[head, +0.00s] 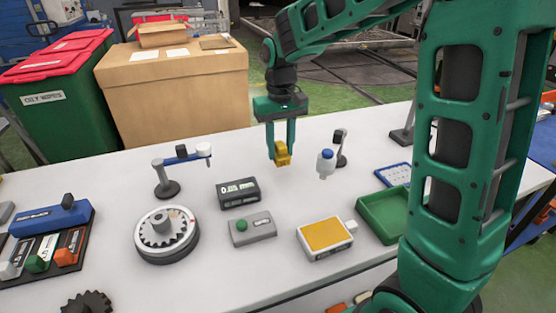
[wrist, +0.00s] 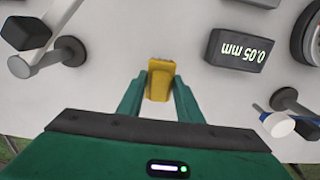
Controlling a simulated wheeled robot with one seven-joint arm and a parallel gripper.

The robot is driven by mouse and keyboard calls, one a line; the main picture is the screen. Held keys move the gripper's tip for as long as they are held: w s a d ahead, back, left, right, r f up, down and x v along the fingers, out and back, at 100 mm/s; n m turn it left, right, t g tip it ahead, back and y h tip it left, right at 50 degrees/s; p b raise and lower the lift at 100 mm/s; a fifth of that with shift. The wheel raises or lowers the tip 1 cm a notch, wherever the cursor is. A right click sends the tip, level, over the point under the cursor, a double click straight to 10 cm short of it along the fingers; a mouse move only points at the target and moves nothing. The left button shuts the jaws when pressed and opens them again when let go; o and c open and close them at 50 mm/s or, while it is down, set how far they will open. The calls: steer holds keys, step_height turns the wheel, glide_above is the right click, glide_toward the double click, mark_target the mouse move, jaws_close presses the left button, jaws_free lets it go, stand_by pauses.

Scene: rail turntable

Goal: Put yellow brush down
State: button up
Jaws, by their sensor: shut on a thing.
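The yellow brush (head: 283,153) is between the fingers of my gripper (head: 281,145) in the head view. My gripper is shut on it and points down over the far part of the white table (head: 120,190). In the wrist view the brush (wrist: 159,82) sits between the two green fingertips (wrist: 159,88). Its lower end is over the bare table. I cannot tell whether it touches the table.
Left of the brush are a 0.05 mm display (head: 238,192) and a stand with a blue arm (head: 170,170). Nearer are a turntable with a gear (head: 166,236), a yellow-topped box (head: 325,235) and a green tray (head: 385,230).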

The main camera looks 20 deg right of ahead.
mark_target(282, 158)
steer(key=shift+w+d+f, duration=0.35)
steer(key=shift+d, duration=0.05)
steer(key=shift+f, duration=1.95)
steer(key=o, duration=0.9)
steer(key=shift+f, duration=0.1)
steer(key=shift+o, duration=0.2)
step_height(282, 158, up, 12)
steer(key=shift+r, duration=0.15)
